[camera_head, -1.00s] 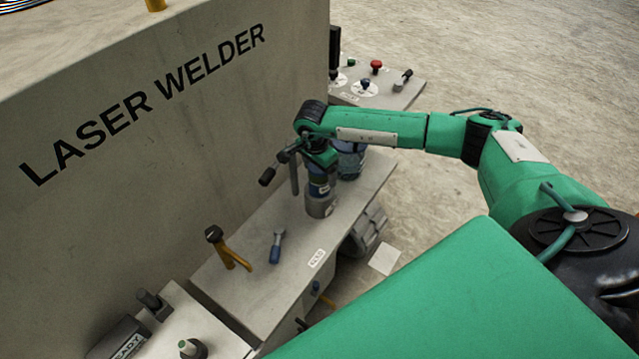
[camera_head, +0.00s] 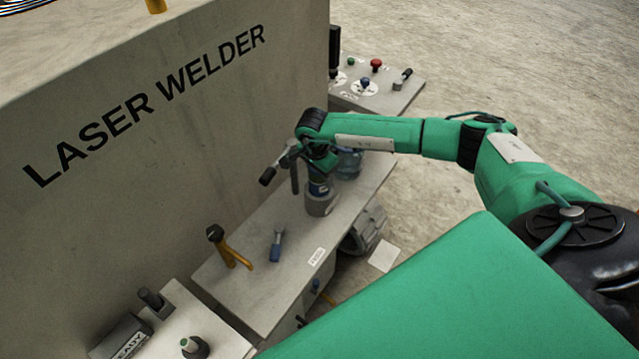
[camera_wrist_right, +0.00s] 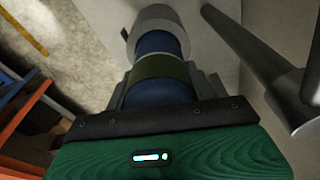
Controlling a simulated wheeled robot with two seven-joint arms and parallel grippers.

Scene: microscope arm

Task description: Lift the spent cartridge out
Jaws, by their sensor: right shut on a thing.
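The cartridge (camera_head: 320,188) is a blue cylinder standing upright at a short grey round holder (camera_head: 322,205) on the bench. In the right wrist view the cartridge (camera_wrist_right: 158,43) shows blue with a dark green band, and its far end meets the pale holder (camera_wrist_right: 165,18). My right gripper (camera_head: 320,176) is above the holder, pointing down, and shut on the cartridge. Its stepped fingers flank the green band in the wrist view (camera_wrist_right: 163,80). How deep the cartridge sits in the holder is hidden. My left gripper is not in view.
A grey lever with a black grip (camera_head: 268,176) stands close left of my right gripper. A clear bluish jar (camera_head: 349,165) is just behind it. A yellow handle (camera_head: 232,252) and a blue-handled tool (camera_head: 276,246) are nearer on the bench. The LASER WELDER housing (camera_head: 150,170) walls the left side.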

